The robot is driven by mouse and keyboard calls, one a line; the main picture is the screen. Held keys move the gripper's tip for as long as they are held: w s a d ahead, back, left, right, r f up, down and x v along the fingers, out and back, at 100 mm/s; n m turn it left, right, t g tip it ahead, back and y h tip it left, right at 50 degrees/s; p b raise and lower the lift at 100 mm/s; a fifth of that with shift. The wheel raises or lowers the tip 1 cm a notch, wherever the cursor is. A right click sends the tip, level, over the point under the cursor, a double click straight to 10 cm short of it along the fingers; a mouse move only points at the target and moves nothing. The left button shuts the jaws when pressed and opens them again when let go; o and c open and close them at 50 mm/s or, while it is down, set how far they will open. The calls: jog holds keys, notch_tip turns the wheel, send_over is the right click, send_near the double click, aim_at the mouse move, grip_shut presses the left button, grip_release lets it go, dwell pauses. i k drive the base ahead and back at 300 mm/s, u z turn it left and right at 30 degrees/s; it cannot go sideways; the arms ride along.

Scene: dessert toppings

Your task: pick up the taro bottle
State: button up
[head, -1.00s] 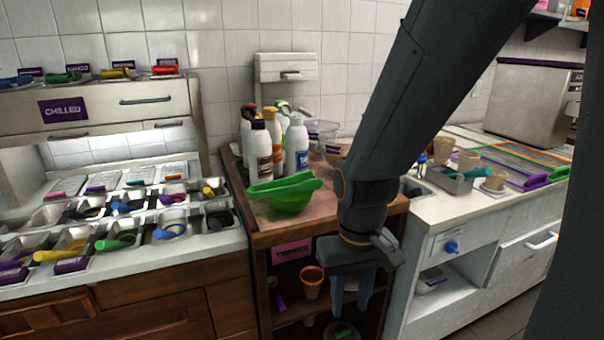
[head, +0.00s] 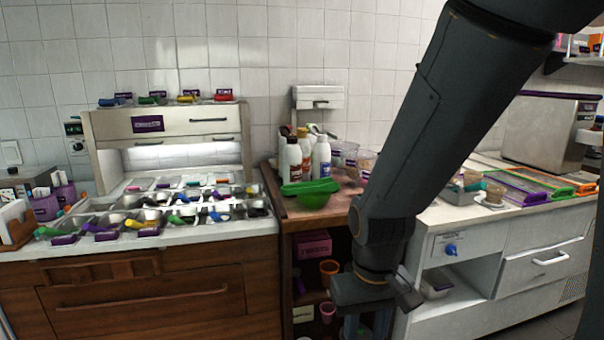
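Several squeeze bottles stand upright in a cluster on the wooden cart top (head: 335,203). At its front left is a white bottle with a brown label and dark cap (head: 291,162). To its right is a white bottle with a blue label (head: 321,158). A bottle with an orange label (head: 303,145) shows between and behind them. The label print is too small to read, so I cannot tell surely which is the taro bottle. My gripper (head: 366,326) hangs low in front of the cart, pointing down, its fingers apart and empty. It is right of and below the bottles.
A green bowl with a green item across it (head: 312,195) sits in front of the bottles. Clear containers (head: 345,152) stand to their right. The topping station (head: 180,232) is left; a white counter (head: 450,215) is right.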

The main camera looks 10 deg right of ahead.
aim_at(322, 150)
jog(key=u, duration=0.7)
jog(key=i, duration=1.05)
jog(key=z, duration=0.25)
